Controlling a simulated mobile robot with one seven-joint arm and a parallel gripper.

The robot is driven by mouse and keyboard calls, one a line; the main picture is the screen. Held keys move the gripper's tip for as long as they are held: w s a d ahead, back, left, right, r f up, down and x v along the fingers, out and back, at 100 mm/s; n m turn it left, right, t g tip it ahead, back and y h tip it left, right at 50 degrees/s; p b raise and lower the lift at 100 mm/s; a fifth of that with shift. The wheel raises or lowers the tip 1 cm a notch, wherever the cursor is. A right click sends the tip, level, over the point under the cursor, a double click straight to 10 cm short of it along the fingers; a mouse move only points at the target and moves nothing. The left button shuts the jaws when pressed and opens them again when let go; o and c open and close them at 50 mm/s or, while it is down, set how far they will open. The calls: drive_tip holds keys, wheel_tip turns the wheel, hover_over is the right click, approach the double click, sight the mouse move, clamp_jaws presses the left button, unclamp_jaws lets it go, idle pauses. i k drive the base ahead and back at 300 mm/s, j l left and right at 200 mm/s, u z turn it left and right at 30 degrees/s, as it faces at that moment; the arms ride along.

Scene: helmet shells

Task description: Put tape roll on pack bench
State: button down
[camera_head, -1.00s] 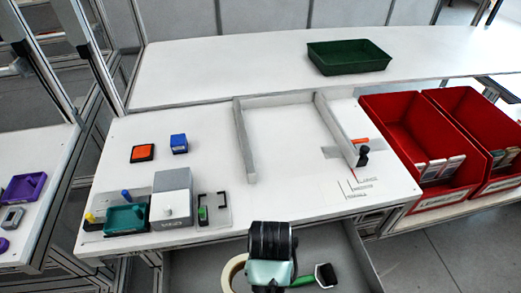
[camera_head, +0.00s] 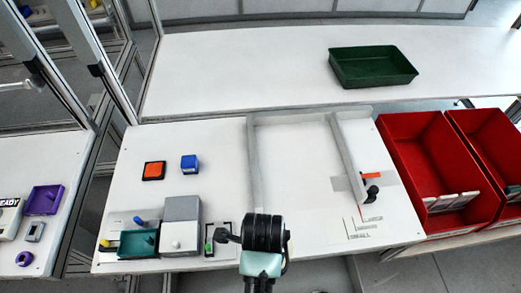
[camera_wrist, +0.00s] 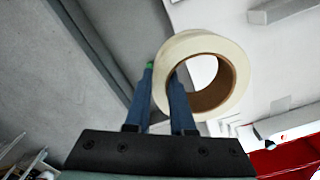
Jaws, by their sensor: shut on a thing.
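The cream tape roll (camera_wrist: 232,58), a ring with a brown core, shows large in the wrist view. My gripper (camera_wrist: 163,72) is shut on its near left wall, with a blue finger on either side of the wall. The rest of the roll sticks out to the right. In the head view my dark wrist is over the front edge of the white bench (camera_head: 300,160), and I cannot make out the roll there.
Left on the bench are an orange pad (camera_head: 153,170), a blue block (camera_head: 190,164), a grey box (camera_head: 181,224) and a teal tray (camera_head: 138,243). Red bins (camera_head: 415,150) stand right. A green tray (camera_head: 372,67) sits on the rear table. Inside the fence is clear.

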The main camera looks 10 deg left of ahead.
sight(282, 174)
drive_tip(key=i, duration=1)
